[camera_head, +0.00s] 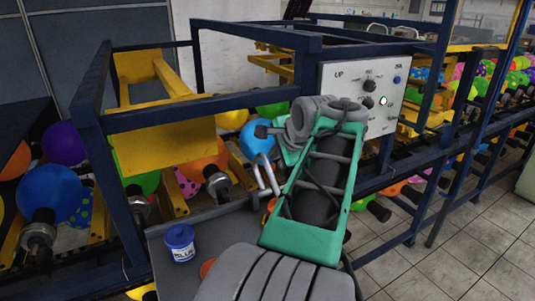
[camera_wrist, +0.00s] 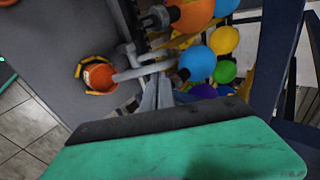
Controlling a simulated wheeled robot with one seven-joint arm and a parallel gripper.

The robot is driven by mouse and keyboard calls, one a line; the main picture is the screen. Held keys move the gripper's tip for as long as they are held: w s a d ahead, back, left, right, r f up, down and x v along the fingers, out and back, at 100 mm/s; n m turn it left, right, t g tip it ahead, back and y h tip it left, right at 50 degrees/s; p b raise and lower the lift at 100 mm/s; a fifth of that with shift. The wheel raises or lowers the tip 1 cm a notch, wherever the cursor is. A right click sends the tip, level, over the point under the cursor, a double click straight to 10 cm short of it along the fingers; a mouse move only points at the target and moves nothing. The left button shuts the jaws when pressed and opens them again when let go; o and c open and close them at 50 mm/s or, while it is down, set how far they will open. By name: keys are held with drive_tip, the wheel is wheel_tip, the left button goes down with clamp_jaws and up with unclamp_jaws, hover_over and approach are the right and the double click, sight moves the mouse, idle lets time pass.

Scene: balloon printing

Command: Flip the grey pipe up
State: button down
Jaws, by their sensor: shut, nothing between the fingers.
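The grey pipe (camera_wrist: 146,71) shows in the wrist view as a light bar with a joint and a side branch. One end lies over an orange round container (camera_wrist: 99,77). In the head view, light grey bent bars (camera_head: 265,176), which look like the pipe, show just left of my arm. My gripper (camera_wrist: 159,82) is shut and empty, its narrow fingers close against the pipe's near side. I cannot tell whether they touch it. In the head view my fingers cannot be made out clearly, and my green and grey arm hides part of the area.
A blue glue tub (camera_head: 180,243) stands on the dark grey table (camera_head: 218,228). A control panel (camera_head: 370,95) with knobs is behind my arm. Dark blue frame bars (camera_head: 205,106) and several balloons (camera_head: 50,193) stand close by on the left.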

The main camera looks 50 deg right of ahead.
sight(264, 155)
drive_tip(key=w+d+f, duration=0.1)
drive_tip(key=w+p, duration=0.1)
drive_tip(key=w, duration=0.1)
drive_tip(key=w+d+f, duration=0.1)
drive_tip(key=w, duration=0.1)
drive_tip(key=shift+w+d+f, duration=0.1)
drive_tip(key=shift+d+f, duration=0.25)
drive_tip(key=shift+w, duration=0.1)
